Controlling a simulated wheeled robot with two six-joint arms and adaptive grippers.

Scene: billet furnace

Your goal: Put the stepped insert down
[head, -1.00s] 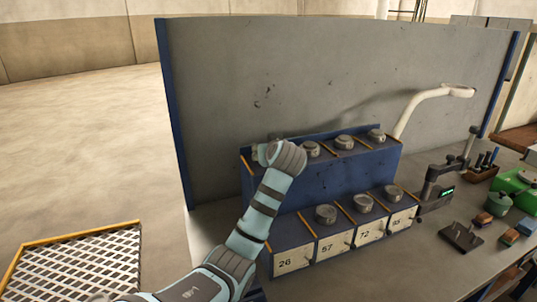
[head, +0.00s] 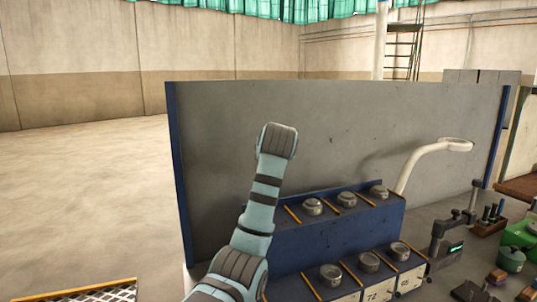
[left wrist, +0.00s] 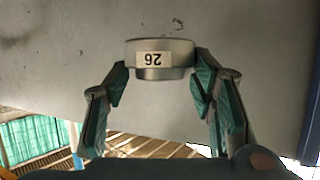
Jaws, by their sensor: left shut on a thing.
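The stepped insert (left wrist: 163,53) is a grey metal piece with a wide disc, a narrower step and a label reading 26, upside down in the left wrist view. My left gripper (left wrist: 160,76) is shut on it, one finger on each side. In the head view my left arm is raised in front of the grey back panel, above the left end of the blue stepped rack (head: 300,241); its wrist hides the fingers and the insert. My right gripper is not in view.
Several similar inserts sit on the rack's two tiers, including one on the upper tier (head: 312,207) and one on the lower (head: 330,275). The grey panel (head: 225,130) stands behind. A white curved lamp arm (head: 415,165) and a gauge stand (head: 441,234) are to the right.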

